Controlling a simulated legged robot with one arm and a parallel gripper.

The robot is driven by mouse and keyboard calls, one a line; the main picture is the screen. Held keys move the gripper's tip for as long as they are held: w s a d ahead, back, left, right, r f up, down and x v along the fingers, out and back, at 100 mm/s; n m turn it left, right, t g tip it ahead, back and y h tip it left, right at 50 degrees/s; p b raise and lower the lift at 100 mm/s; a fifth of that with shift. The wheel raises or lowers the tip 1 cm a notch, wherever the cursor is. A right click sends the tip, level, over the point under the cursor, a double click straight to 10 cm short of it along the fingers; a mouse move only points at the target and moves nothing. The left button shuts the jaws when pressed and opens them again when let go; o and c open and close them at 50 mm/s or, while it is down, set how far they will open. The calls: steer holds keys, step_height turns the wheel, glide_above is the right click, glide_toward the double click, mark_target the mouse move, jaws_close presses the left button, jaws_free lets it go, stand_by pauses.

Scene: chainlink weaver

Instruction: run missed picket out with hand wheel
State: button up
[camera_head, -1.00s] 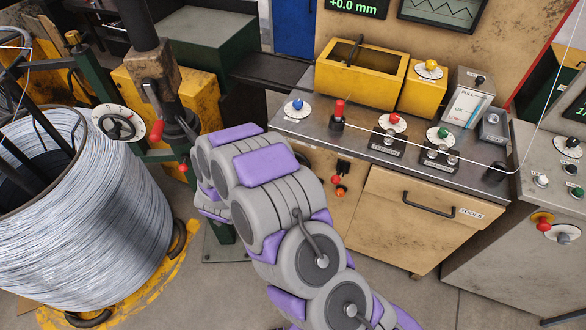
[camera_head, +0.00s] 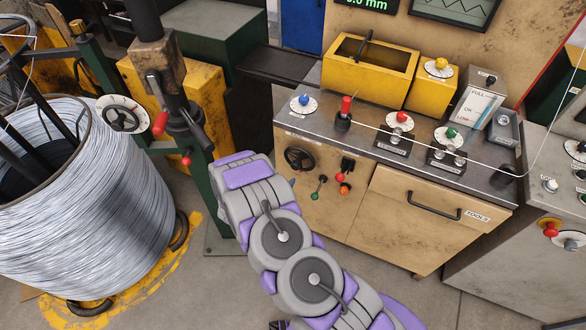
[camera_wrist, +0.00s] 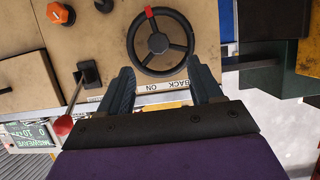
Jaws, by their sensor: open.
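A black three-spoked hand wheel (camera_head: 299,158) sits on the cabinet's front panel below the worktop. In the wrist view the hand wheel (camera_wrist: 160,43) fills the upper middle, with a red mark on its rim. My gripper (camera_wrist: 161,78) is open and empty. Its two dark fingers point toward the wheel's lower edge from either side and appear apart from it. A label with "BACK" and "ON" shows upside down between them. A bright wire (camera_head: 430,150) runs across the worktop; I cannot make out the picket.
Beside the wheel are a red-knobbed lever (camera_wrist: 63,125) and an orange knob (camera_wrist: 60,13). A large wire coil (camera_head: 85,215) stands left, with a green post (camera_head: 222,190) between. A yellow bin (camera_head: 370,75) sits on the worktop. Some floor is open below the cabinet.

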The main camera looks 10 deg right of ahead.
mark_target(294, 167)
steer(key=b+x, duration=0.1)
steer(key=x, duration=0.9)
steer(key=shift+w+d+f, duration=0.2)
steer(key=shift+w, duration=0.05)
jaws_close()
